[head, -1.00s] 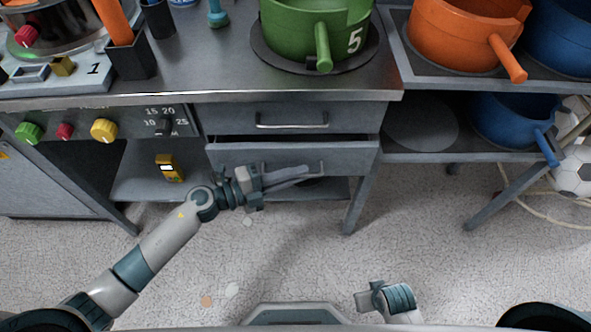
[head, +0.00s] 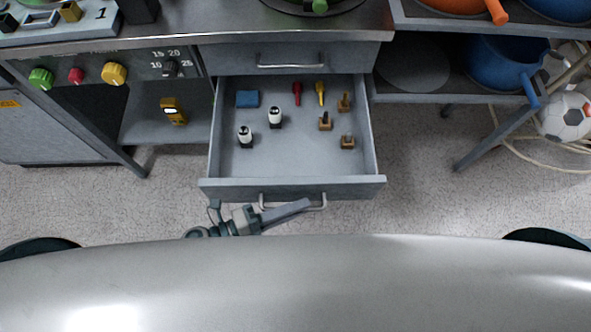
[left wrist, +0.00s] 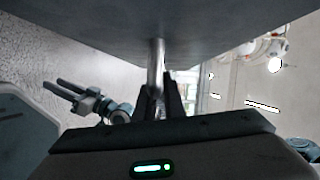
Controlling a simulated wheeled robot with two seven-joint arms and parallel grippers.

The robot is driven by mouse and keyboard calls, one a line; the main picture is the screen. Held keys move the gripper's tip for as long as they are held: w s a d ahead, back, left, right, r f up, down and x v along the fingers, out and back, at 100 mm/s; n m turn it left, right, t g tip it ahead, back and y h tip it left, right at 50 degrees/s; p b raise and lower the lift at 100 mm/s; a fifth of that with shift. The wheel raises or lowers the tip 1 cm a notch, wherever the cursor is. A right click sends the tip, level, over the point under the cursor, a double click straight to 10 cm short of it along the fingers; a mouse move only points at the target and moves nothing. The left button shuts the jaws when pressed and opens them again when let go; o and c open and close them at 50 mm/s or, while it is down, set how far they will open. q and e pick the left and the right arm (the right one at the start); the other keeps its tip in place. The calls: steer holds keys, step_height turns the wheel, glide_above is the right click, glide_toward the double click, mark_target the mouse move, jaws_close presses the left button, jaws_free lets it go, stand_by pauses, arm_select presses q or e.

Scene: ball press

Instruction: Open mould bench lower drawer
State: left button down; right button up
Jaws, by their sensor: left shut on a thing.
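The mould bench lower drawer (head: 290,188) stands pulled well out in the head view, its inside in plain sight. Its silver bar handle (head: 318,207) is on the front face. My left gripper (head: 300,206) is at the handle, below the drawer front. In the left wrist view its fingers (left wrist: 160,98) are shut on the handle bar (left wrist: 157,65). The upper drawer (head: 290,58) above is shut. My right gripper (left wrist: 65,91) shows at the left of the left wrist view, away from the drawer, with a gap between its two fingers.
The drawer holds a blue block (head: 248,99), two white-and-black items, red and yellow tools and several small wooden-based pieces. A rack with a blue pot (head: 497,75) and a football (head: 567,117) are at the right. Floor is clear beside the drawer.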

arm_select(q)
steer(key=s, duration=0.9)
steer(key=c, duration=1.8)
jaws_free()
steer(key=shift+c, duration=0.2)
steer(key=shift+a, duration=0.1)
